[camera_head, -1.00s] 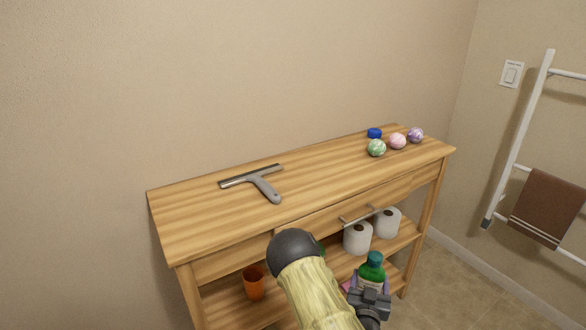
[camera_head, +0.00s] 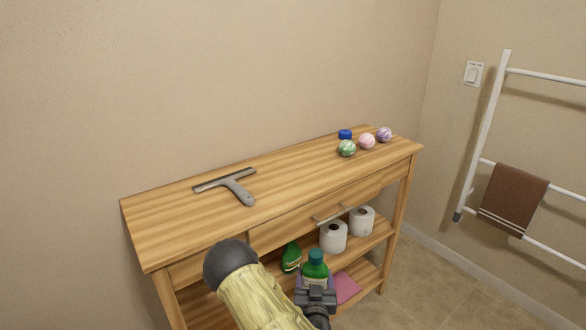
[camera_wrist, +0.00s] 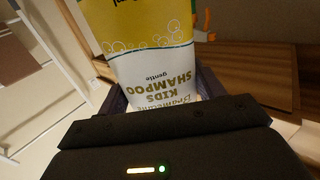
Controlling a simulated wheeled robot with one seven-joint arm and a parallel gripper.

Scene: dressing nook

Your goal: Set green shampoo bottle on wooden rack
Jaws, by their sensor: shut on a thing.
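The green shampoo bottle (camera_head: 315,267) is upright, its darker green cap on top, in front of the wooden rack's shelves. My gripper (camera_head: 316,286) is shut on its body. The wrist view shows the bottle's white and yellow label (camera_wrist: 150,62) reading "KIDS SHAMPOO gentle" between the jaws (camera_wrist: 160,92). The wooden rack (camera_head: 290,185) has a top board, a drawer and lower shelves. The bottle's lower part is hidden behind my gripper, and I cannot tell if its base touches anything.
A second green bottle (camera_head: 291,256) stands on the rack's shelf, left of the held one. Two paper rolls (camera_head: 333,238) stand to the right. A pink cloth (camera_head: 346,287) lies lower down. The top board holds a squeegee (camera_head: 232,185), several balls (camera_head: 366,141) and a blue item (camera_head: 345,134).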

